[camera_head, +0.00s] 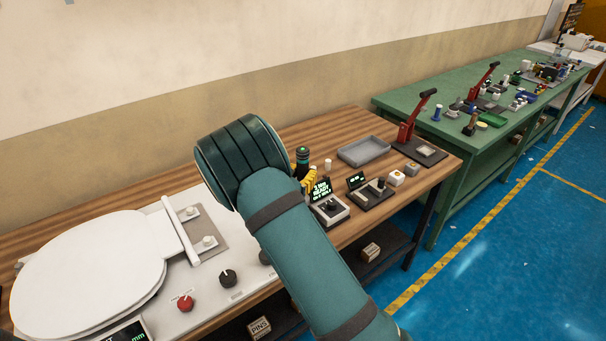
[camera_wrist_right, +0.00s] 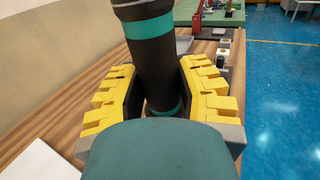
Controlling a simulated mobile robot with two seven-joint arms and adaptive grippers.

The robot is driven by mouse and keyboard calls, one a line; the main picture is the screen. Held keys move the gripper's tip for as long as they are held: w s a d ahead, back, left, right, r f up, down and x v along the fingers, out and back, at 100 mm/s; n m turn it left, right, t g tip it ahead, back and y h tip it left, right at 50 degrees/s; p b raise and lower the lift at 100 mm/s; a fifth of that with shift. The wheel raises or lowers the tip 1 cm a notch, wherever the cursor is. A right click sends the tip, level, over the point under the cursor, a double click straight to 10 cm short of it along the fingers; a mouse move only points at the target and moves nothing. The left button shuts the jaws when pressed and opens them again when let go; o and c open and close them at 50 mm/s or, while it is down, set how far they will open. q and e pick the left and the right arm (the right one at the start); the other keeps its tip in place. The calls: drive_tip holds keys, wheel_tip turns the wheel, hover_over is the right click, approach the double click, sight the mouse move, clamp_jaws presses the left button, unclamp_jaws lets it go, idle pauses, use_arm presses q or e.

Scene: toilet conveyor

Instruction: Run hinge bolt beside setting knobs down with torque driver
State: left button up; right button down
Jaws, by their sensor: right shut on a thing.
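My right gripper (camera_head: 309,180) has yellow fingers and is beyond the toilet fixture, over the wooden bench. In the right wrist view the gripper (camera_wrist_right: 165,100) is shut on the torque driver (camera_wrist_right: 155,60), a dark cylinder with teal bands, held roughly upright. The driver's top (camera_head: 302,153) shows in the head view; its lower end is hidden. A white toilet seat (camera_head: 95,260) lies on the white fixture. Two hinge bolts stand on a grey plate behind it; the one nearer the setting knobs is the hinge bolt (camera_head: 208,240). The red knob (camera_head: 185,302) and black knob (camera_head: 228,278) are in front.
Right of my arm are a small display unit (camera_head: 331,213), a second device (camera_head: 372,194), a grey tray (camera_head: 364,151) and a red lever press (camera_head: 408,130). A green bench (camera_head: 400,98) with many parts stands farther back. My arm covers the fixture's right end.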

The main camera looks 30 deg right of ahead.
drive_tip(key=w+a+n+t+y+p, duration=0.3)
drive_tip(key=a, duration=1.1)
drive_tip(key=w+a+r+n+t+y+p, duration=0.1)
drive_tip(key=w+a+n+t+y+p, duration=0.2)
drive_tip(key=a, duration=1.1)
drive_tip(key=shift+w+a+t+y+p, duration=0.3)
drive_tip(key=shift+w+a+p, duration=0.1)
drive_tip(key=shift+w, duration=0.2)
drive_tip(key=shift+b, duration=0.3)
wheel_tip(320, 180, down, 6)
drive_tip(key=b, duration=0.4)
drive_tip(key=shift+r, duration=0.1)
drive_tip(key=shift+f+b, duration=0.2)
drive_tip(key=shift+b, duration=0.35)
drive_tip(key=shift+s+f+b, duration=0.1)
drive_tip(key=shift+f+b, duration=0.55)
drive_tip(key=shift+f, duration=0.25)
drive_tip(key=shift+f+b, duration=0.35)
drive_tip(key=shift+b, duration=0.25)
